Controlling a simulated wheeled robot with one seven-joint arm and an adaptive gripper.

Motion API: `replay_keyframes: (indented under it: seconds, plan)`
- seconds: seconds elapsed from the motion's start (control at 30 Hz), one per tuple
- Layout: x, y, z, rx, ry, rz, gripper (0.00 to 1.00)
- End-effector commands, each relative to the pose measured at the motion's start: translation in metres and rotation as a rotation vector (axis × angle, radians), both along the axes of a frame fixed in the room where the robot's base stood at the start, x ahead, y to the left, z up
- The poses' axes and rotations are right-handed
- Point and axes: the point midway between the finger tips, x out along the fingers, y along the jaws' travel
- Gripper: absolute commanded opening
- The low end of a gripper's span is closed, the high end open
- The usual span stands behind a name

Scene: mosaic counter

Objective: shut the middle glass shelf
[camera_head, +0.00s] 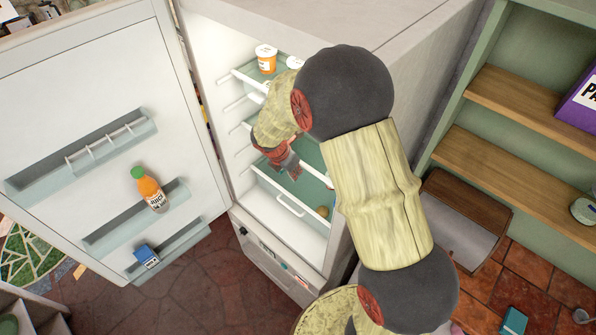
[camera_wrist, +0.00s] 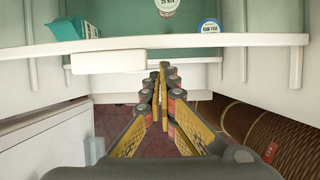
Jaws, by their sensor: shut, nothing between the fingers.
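The fridge's glass shelves show in the head view. The middle glass shelf (camera_head: 313,178) is greenish with a white front rail, and my arm covers much of it. My gripper (camera_head: 288,166) is inside the open fridge, at the front of this shelf. In the wrist view, my gripper (camera_wrist: 163,72) has its fingers together and empty. A white shelf front edge (camera_wrist: 230,40) runs across above the fingertips, with a white block-like handle (camera_wrist: 108,62) below it at left. I cannot tell whether the fingers touch the shelf, or how far out it is.
The fridge door (camera_head: 100,130) stands wide open at left, with a juice bottle (camera_head: 150,189) in its rack. An orange-labelled cup (camera_head: 266,60) stands on the upper shelf. A drawer with a handle (camera_head: 290,206) is below. A teal box (camera_wrist: 72,30) and a blue-lidded tub (camera_wrist: 209,26) show in the wrist view.

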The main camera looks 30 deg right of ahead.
Motion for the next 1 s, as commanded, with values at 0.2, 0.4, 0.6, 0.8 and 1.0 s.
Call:
replay_keyframes:
  seconds: [0.2, 0.4, 0.6, 0.8, 1.0]
  plan:
    - [-0.003, 0.024, 0.027, 0.001, -0.005, -0.001, 0.00]
    - [-0.010, 0.038, 0.063, 0.000, -0.002, -0.001, 0.00]
    - [-0.014, 0.046, 0.086, 0.000, 0.001, -0.001, 0.00]
    - [-0.015, 0.048, 0.093, 0.000, 0.001, -0.003, 0.00]
    - [-0.015, 0.048, 0.093, 0.006, -0.011, -0.040, 0.00]
